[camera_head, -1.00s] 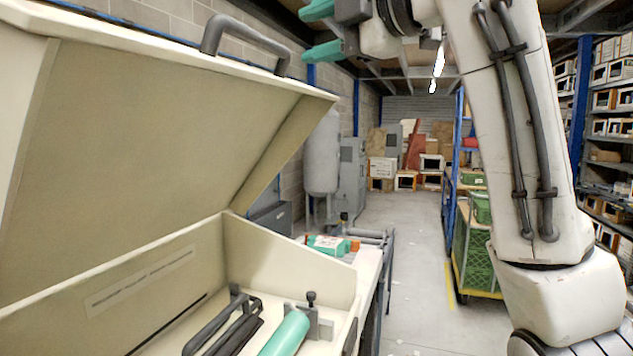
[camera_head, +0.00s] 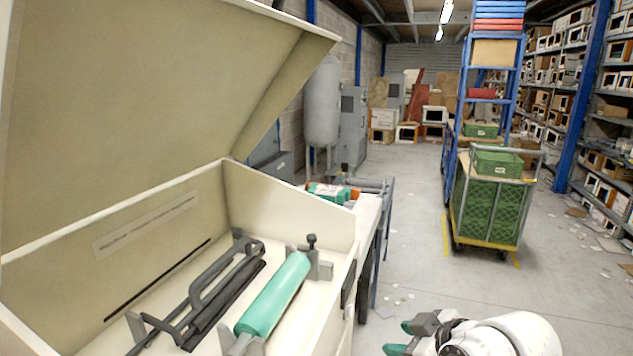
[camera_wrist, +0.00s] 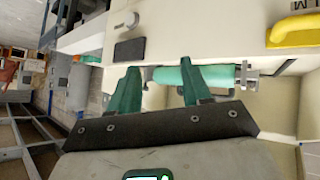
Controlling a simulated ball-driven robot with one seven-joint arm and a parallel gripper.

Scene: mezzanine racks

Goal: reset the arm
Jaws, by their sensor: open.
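My gripper (camera_head: 398,339) is at the bottom of the head view, right of the open chest and above the floor. In the wrist view its two green fingers (camera_wrist: 156,90) stand apart with nothing held between them. The chest (camera_head: 290,205) has its lid (camera_head: 150,90) raised. Inside it lie a green cylinder (camera_head: 275,296) and dark grey bar-like tools (camera_head: 215,290). The cylinder also shows beyond my fingertips in the wrist view (camera_wrist: 168,75); a gap to it cannot be judged there.
A table (camera_head: 368,222) behind the chest bears a green and orange item (camera_head: 330,193). A trolley with green crates (camera_head: 495,205) stands at the right, before a blue rack (camera_head: 490,75). Shelves (camera_head: 600,110) line the right side. Floor between is mostly clear, with small litter.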

